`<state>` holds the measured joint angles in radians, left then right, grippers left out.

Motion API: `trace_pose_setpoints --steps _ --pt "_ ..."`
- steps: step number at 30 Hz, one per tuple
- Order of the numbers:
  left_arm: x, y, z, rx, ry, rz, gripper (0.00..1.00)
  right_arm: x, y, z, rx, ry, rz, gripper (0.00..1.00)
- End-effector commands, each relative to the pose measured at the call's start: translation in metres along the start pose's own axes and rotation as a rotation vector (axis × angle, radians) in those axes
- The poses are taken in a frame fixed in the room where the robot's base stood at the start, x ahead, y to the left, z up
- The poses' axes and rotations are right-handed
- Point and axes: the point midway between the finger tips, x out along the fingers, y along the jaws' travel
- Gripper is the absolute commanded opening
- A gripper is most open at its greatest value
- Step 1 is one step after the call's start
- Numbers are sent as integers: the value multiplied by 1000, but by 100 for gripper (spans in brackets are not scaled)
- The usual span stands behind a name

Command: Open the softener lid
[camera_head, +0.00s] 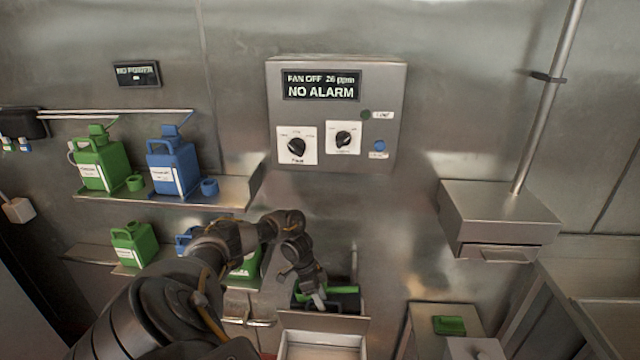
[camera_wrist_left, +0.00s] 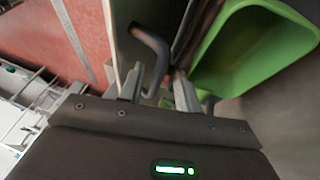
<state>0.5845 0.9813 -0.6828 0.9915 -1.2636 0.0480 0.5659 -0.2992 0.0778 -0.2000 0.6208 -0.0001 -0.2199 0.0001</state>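My left gripper (camera_head: 318,300) reaches down at the lower middle of the head view, over a metal box with green parts (camera_head: 344,291) inside. In the left wrist view its two fingers (camera_wrist_left: 158,92) stand apart. A grey bent handle (camera_wrist_left: 154,50) reaches down between or just beyond them; I cannot tell if they touch it. A green open-topped container (camera_wrist_left: 255,48) is close by on the right. No lid is clearly marked as the softener lid, and the arm hides part of the box. My right gripper is not in view.
Green (camera_head: 98,163) and blue (camera_head: 173,167) jugs stand on a wall shelf at left. A control panel (camera_head: 385,80) reads NO ALARM. A metal box (camera_head: 490,205) with a pipe is at right. A green piece (camera_head: 449,325) lies on a lower unit.

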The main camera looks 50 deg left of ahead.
Motion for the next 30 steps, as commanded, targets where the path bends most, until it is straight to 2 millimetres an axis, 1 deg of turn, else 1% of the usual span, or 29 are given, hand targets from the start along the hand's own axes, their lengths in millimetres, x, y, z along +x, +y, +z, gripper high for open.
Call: trace_pose_setpoints --steps 5,8,11,18,21,24,30 --pt "-7 0 -2 1 3 -1 33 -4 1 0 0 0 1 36" --pt "-18 0 -2 0 3 -2 33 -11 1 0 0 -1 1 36" --pt "-34 0 -2 -1 2 -2 33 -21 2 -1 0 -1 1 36" --pt "-82 0 -1 -2 1 -2 33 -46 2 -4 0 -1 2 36" --pt "-98 0 0 -1 1 -1 33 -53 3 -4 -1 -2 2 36" --pt "-107 0 1 -2 0 1 33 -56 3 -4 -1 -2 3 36" --pt "-108 -1 2 -2 0 1 33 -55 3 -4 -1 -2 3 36"
